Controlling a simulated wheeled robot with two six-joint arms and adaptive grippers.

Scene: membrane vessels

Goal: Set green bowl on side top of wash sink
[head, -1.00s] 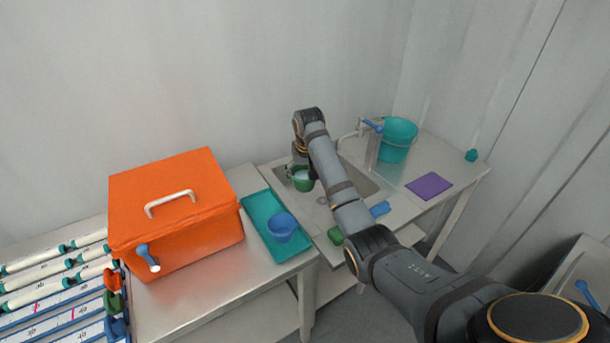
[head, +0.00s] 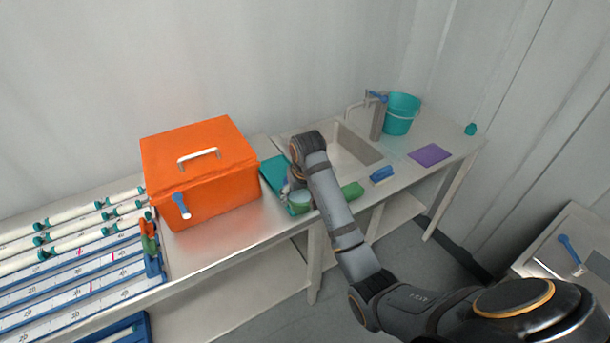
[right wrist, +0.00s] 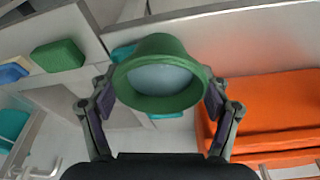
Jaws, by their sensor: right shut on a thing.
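The green bowl (head: 299,209) is in my right gripper (head: 291,188), just left of the wash sink (head: 352,152) in the head view. In the right wrist view, the bowl (right wrist: 160,98) sits between both fingers (right wrist: 160,92), which are shut on it. Its inside looks pale grey-blue. The bowl is over or near the front part of the teal tray (head: 271,168); I cannot tell its height. My right forearm hides part of the sink's left side. My left gripper is not in view.
An orange box (head: 205,165) stands close on the left. A green sponge (head: 352,190) and a blue sponge (head: 382,174) lie along the sink's front edge. A faucet (head: 377,118), teal bucket (head: 402,113) and purple cloth (head: 430,155) are farther right.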

